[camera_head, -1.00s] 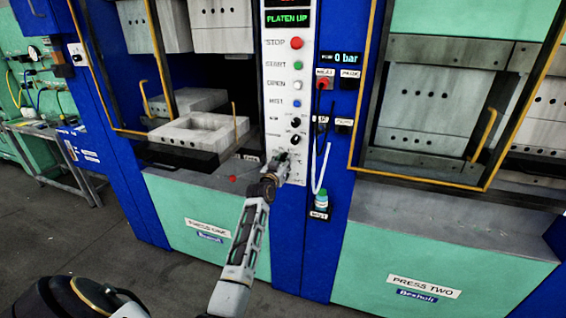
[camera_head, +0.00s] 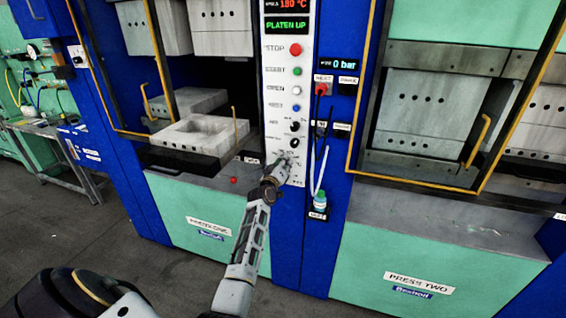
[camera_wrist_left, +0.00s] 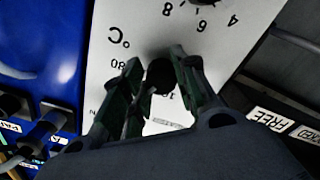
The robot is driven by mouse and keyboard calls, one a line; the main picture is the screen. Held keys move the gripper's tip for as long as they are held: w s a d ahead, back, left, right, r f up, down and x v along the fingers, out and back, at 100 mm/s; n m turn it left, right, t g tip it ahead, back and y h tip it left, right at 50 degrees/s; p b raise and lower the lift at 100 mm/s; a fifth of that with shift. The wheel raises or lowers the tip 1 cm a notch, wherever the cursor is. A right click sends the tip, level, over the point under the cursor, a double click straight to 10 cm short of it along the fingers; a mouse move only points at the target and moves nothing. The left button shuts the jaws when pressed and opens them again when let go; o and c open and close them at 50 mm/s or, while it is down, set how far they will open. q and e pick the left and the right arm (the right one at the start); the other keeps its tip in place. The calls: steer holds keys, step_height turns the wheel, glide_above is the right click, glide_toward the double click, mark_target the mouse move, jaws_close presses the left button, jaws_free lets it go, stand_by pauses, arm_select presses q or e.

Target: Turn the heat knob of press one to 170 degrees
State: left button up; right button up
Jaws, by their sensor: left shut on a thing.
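The control panel (camera_head: 285,110) of press one (camera_head: 210,226) is a white upright strip with buttons and black knobs. My left gripper (camera_head: 280,166) is at its lower end. In the left wrist view my left gripper (camera_wrist_left: 160,76) is shut on a black round knob (camera_wrist_left: 160,74), one finger on each side. A scale with numbers and "°C" surrounds this knob, so it is the heat knob. Its pointer is hidden. A red display (camera_head: 288,5) at the panel's top reads 180 °C. My right gripper is not in view.
Green "PLATEN UP" text (camera_head: 287,26) shows above the red stop button (camera_head: 295,49). Two smaller black knobs (camera_head: 295,126) sit just above my gripper. A hanging cable (camera_head: 318,165) and a small bottle (camera_head: 320,200) are right of the panel. Press two (camera_head: 420,270) stands at right.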

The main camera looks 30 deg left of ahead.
arm_select(q)
steer(key=shift+n, duration=0.5)
steer(key=o, duration=1)
steer(key=v, duration=1.2)
steer(key=shift+f, duration=0.1)
stand_by(0.9)
